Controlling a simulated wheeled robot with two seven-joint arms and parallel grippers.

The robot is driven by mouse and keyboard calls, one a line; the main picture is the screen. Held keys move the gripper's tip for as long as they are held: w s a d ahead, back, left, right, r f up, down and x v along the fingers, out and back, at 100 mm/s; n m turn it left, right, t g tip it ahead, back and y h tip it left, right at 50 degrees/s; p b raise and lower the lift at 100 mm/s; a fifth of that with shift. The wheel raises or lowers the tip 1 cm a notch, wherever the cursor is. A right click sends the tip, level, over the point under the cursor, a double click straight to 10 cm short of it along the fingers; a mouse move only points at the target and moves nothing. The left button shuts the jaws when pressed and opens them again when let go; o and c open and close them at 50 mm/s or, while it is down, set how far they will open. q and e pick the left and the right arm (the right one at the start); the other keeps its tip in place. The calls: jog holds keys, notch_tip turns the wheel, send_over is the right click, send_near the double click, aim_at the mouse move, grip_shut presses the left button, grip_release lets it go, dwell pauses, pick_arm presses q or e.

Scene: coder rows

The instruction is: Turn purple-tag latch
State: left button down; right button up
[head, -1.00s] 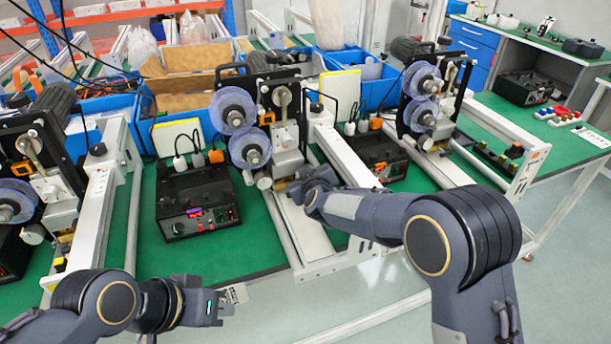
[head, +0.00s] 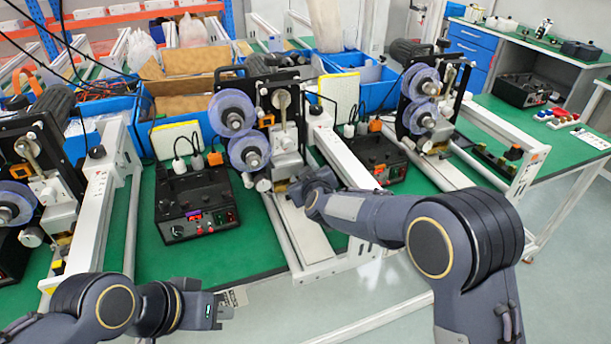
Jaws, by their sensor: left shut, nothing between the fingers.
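I cannot make out a separate purple tag or a latch with certainty. My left gripper (head: 228,304) is shut and empty, low in the picture, in front of the bench edge and apart from the box. My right gripper (head: 303,193) is beside the lower part of the middle coder machine (head: 280,110), over its white rail. Its fingers are small and partly hidden by its wrist, so its opening and any contact are unclear.
More coder machines stand at left (head: 40,160) and right (head: 430,105), with another black box (head: 378,155) between. Blue bins (head: 110,105) stand behind. White rails (head: 105,215) divide the green bench. Bare green surface (head: 225,255) lies in front of the near box.

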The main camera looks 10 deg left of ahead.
jog(key=s+d+r+p, duration=0.3)
jog(key=s+r, duration=1)
jog(key=shift+s+d, duration=0.2)
jog(key=shift+s, duration=0.15)
